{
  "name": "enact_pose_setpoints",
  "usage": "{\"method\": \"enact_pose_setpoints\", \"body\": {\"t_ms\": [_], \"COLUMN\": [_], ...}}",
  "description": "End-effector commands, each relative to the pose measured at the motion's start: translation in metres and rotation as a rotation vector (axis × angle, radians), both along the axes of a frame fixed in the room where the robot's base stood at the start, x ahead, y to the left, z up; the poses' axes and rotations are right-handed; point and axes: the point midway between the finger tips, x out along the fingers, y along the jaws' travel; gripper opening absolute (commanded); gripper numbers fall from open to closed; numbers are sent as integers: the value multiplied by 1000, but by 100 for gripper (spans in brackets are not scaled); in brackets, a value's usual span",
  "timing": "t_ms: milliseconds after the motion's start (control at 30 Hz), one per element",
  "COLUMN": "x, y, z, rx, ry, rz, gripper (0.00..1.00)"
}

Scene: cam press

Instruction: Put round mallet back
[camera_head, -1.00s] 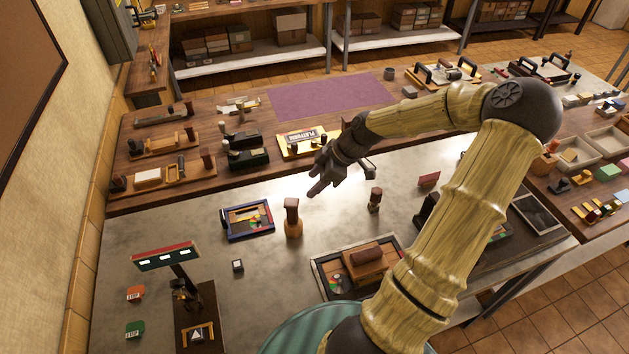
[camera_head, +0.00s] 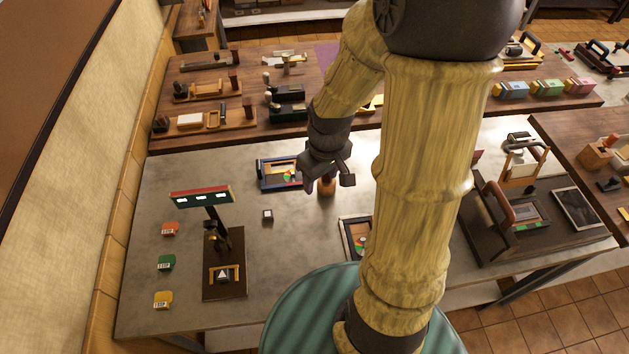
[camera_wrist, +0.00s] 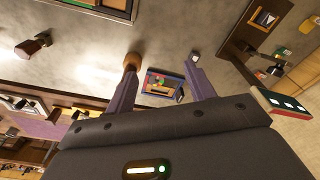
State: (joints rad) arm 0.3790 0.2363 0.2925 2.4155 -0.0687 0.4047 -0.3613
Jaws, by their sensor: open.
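A brown wooden upright piece with a round body, which looks like the round mallet (camera_head: 327,188), stands on the grey table; my gripper partly hides it in the head view. In the wrist view its round wooden end (camera_wrist: 132,60) shows at the tip of the left finger, not clearly between the fingers; I cannot tell whether they touch. My gripper (camera_head: 328,176) is open and low over the table beside it. A second dark brown-headed piece (camera_wrist: 30,46) stands farther left in the wrist view; my arm hides it in the head view.
A blue-framed tray (camera_head: 262,178) lies just left of my gripper. A small dark block (camera_head: 267,215) and a lamp-like stand (camera_head: 207,280) are farther left. A dark press (camera_head: 480,245) stands right of my arm. The table between tray and stand is mostly clear.

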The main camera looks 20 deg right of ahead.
Motion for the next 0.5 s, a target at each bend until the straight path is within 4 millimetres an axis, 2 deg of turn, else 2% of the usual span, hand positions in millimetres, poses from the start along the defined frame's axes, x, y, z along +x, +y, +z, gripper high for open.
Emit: {"method": "enact_pose_setpoints", "body": {"t_ms": [233, 500], "x": [-27, -38], "y": [24, 30], "z": [31, 39], "rx": [-3, 24], "ry": [-96, -128], "rz": [-229, -329], "gripper": [54, 54]}}
